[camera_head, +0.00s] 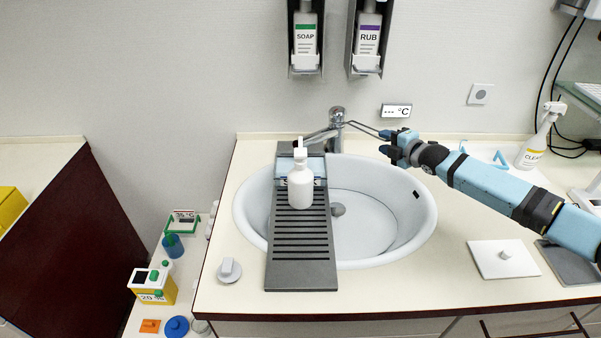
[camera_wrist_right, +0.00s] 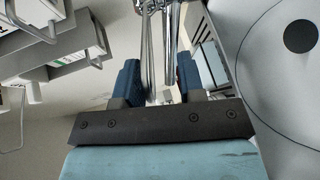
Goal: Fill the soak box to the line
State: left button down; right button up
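A box with clear, bluish walls (camera_head: 314,166), probably the soak box, sits at the back of the grey ribbed rack under the tap spout. A white pump bottle (camera_head: 301,184) partly hides it, and its line and water level cannot be made out. The chrome tap (camera_head: 337,118) has its spout to the left and a long thin lever (camera_head: 363,129) to the right. My right gripper (camera_head: 384,143) is at the lever's end. In the right wrist view its fingers (camera_wrist_right: 158,85) are apart, with the lever (camera_wrist_right: 148,45) between them. My left gripper is out of view.
The grey rack (camera_head: 300,275) lies across the left of the oval sink (camera_head: 375,235). SOAP (camera_head: 305,40) and RUB (camera_head: 368,40) dispensers hang above. A spray bottle (camera_head: 535,145) and a white knobbed plate (camera_head: 503,259) are at right.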

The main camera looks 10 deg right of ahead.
jog(key=shift+w+r+p, duration=0.1)
jog(key=shift+r+p, duration=0.2)
jog(key=shift+r, duration=0.1)
jog(key=shift+s+r, duration=0.1)
jog(key=shift+s, duration=0.15)
jog(key=p+v, duration=0.4)
jog(key=v, duration=0.3)
jog(key=shift+s+d, duration=0.15)
jog(key=shift+s, duration=0.1)
